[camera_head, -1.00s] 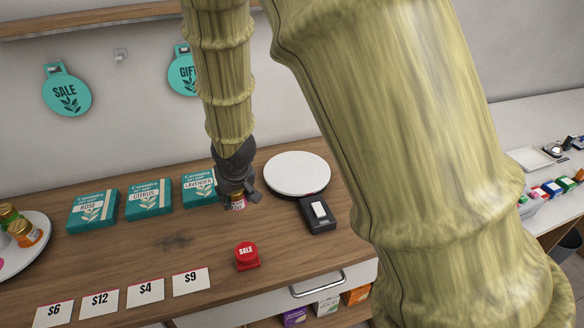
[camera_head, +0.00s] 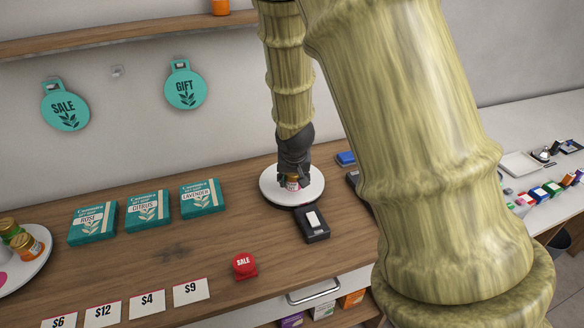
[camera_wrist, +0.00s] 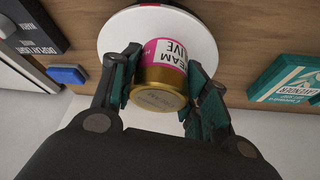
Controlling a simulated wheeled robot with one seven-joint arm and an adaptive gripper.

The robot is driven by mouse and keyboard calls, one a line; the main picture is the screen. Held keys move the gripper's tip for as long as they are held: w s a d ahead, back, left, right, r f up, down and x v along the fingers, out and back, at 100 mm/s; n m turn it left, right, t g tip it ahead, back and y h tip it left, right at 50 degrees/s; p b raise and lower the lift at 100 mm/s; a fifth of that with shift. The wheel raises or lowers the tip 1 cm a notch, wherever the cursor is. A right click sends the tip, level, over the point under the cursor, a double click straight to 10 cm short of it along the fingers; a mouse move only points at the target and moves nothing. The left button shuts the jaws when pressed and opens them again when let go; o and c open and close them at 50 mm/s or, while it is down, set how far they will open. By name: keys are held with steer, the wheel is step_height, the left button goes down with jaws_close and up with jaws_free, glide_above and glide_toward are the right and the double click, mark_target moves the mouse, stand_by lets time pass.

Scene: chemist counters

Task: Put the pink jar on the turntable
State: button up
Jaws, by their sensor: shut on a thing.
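The pink jar (camera_wrist: 165,52) has a gold lid and a pink and white label. My gripper (camera_wrist: 160,88) is shut on it, one finger on each side, in the wrist view. In the head view, my gripper (camera_head: 293,182) and the jar (camera_head: 292,184) are over the white round turntable (camera_head: 270,192), near its middle. The turntable also shows behind the jar in the wrist view (camera_wrist: 118,42). I cannot tell whether the jar's base touches the turntable.
A black switch box (camera_head: 312,222) stands in front of the turntable. Teal soap boxes (camera_head: 202,197) lie to its left. A red SALE button (camera_head: 244,264) and price cards (camera_head: 147,303) lie nearer. A round tray (camera_head: 38,262) with jars is far left. A blue block (camera_head: 345,158) is behind right.

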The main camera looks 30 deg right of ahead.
steer(key=w+d, duration=0.1)
steer(key=w, duration=0.1)
steer(key=w+d+p, duration=0.1)
steer(key=w, duration=0.1)
steer(key=w+d+p, duration=0.1)
steer(key=w+d, duration=0.1)
steer(key=shift+w+f, duration=0.35)
steer(key=shift+w, duration=0.05)
steer(key=shift+f+p, duration=0.7)
steer(key=shift+f, duration=1.1)
steer(key=shift+f, duration=0.1)
steer(key=o, duration=1.1)
steer(key=shift+c, duration=0.2)
steer(key=shift+r, duration=0.2)
steer(key=shift+s+a+r, duration=0.2)
steer(key=shift+s+r, duration=0.05)
steer(key=shift+r, duration=0.3)
steer(key=b+v, duration=0.2)
steer(key=v, duration=0.8)
steer(key=shift+s+r, duration=0.15)
steer(key=shift+r, duration=0.1)
steer(key=shift+a, duration=0.1)
